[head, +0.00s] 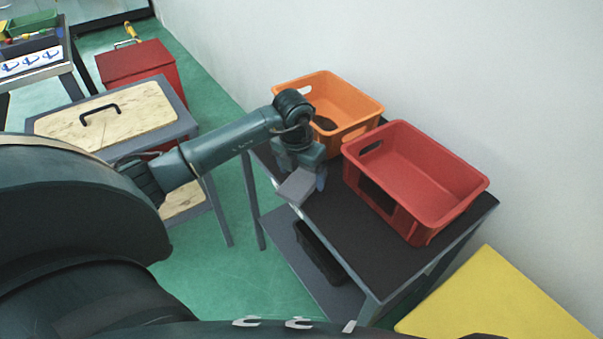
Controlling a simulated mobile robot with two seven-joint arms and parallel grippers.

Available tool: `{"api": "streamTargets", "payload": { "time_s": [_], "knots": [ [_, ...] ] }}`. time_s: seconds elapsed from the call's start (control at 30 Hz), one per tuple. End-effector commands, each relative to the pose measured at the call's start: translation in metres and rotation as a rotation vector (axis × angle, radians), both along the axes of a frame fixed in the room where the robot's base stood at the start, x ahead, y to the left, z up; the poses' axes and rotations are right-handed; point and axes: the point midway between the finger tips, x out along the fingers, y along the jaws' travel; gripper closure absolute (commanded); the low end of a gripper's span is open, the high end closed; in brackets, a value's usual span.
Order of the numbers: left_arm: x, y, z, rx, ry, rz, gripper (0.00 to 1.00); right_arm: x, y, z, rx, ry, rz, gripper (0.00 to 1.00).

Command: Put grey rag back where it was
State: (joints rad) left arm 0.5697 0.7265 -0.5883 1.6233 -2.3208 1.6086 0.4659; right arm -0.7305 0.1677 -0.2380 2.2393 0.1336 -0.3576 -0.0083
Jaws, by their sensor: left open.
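A small light-grey flat piece, which looks like the folded grey rag (296,187), is at the left edge of the dark table top (365,250). My left gripper (306,177) points down directly over it, with a finger showing at its right side. The gripper is open; its body hides part of the grey piece, and I cannot tell whether they touch. My right gripper is not in view.
An orange crate (358,111) with a dark item inside stands behind the gripper. A red crate (455,181), seemingly empty, stands to the right. A black bin (318,254) is on the lower shelf. The table's front part is clear.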

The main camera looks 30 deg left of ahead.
Motion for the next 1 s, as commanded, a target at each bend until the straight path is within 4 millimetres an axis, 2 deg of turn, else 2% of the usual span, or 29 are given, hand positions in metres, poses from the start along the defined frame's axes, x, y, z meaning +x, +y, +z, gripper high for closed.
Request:
{"api": "streamTargets", "payload": {
  "time_s": [0.4,0.6,0.77,0.87,0.97,1.0],
  "knots": [
    [-0.012,0.001,0.086,0.002,-0.005,0.0,0.17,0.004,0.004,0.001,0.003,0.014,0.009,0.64],
    [-0.016,0.0,0.108,0.0,-0.002,0.001,0.17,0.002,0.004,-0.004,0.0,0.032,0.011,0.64],
    [-0.017,-0.001,0.111,-0.003,0.0,-0.001,0.17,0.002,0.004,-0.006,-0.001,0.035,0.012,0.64],
    [-0.021,-0.017,0.102,-0.062,0.01,-0.038,0.17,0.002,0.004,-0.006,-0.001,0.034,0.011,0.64],
    [-0.036,-0.067,0.082,-0.255,0.03,-0.133,0.17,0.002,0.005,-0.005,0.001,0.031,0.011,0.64],
    [-0.047,-0.097,0.074,-0.38,0.04,-0.178,0.17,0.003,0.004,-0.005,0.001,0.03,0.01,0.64]
  ]
}}
